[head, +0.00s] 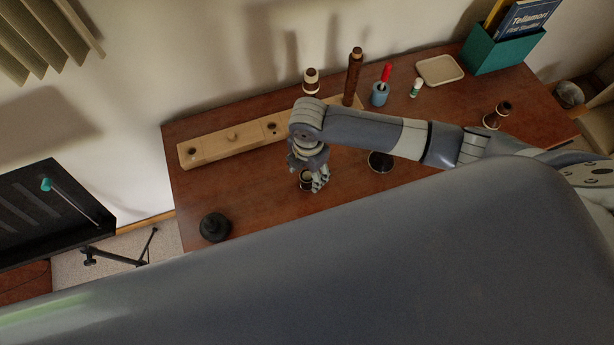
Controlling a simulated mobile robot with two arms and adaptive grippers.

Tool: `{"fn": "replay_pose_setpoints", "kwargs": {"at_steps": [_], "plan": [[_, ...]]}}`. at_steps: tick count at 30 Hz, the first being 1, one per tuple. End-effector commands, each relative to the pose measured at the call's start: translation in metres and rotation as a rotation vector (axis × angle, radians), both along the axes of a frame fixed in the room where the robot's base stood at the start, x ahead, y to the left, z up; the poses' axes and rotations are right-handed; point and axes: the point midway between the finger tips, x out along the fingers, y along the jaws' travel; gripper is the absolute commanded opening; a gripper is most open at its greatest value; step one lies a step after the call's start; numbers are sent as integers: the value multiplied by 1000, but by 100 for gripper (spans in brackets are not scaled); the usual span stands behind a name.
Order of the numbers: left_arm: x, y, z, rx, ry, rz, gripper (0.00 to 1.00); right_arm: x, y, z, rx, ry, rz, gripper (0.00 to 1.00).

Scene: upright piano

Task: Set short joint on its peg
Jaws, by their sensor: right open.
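A pale wooden rack (215,146) with several peg positions lies along the back of the table. A tall dark brown joint (353,78) and a short dark piece with cream bands (311,83) stand upright at its right part. A small dark piece with a pale ring (305,182) stands on the table, partly hidden by my right gripper. A similar short dark piece (497,116) sits at the right of the table. I cannot tell which is the short joint. My right gripper (316,183) is open, over and around the small piece; contact is unclear. My left gripper is not in view.
A black bell-shaped piece (214,227) sits at the table's front left; a dark round piece (380,165) is beneath my forearm. A blue cup with a red-handled tool (379,96), a white-green bottle (416,87), a cream tray (440,70) and a teal book box (503,53) stand behind.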

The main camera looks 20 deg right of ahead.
Motion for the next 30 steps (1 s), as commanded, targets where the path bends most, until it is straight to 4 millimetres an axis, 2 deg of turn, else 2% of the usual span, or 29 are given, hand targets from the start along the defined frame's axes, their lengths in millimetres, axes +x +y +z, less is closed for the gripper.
{"fn": "replay_pose_setpoints", "kwargs": {"at_steps": [1, 5, 9, 17, 24, 30], "plan": [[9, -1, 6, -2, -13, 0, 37, -1, 2, -5, -1, 4, -1, 57], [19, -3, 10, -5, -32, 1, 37, -1, 3, -22, -1, 3, -3, 57], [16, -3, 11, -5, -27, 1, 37, -1, 3, -33, -1, 0, 0, 57], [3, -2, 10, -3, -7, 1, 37, 0, 3, -36, 0, -1, 0, 57], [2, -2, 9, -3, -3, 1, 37, 0, 3, -35, -1, 0, 0, 7], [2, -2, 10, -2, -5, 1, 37, 0, 3, -35, 0, -1, -1, 7]]}}
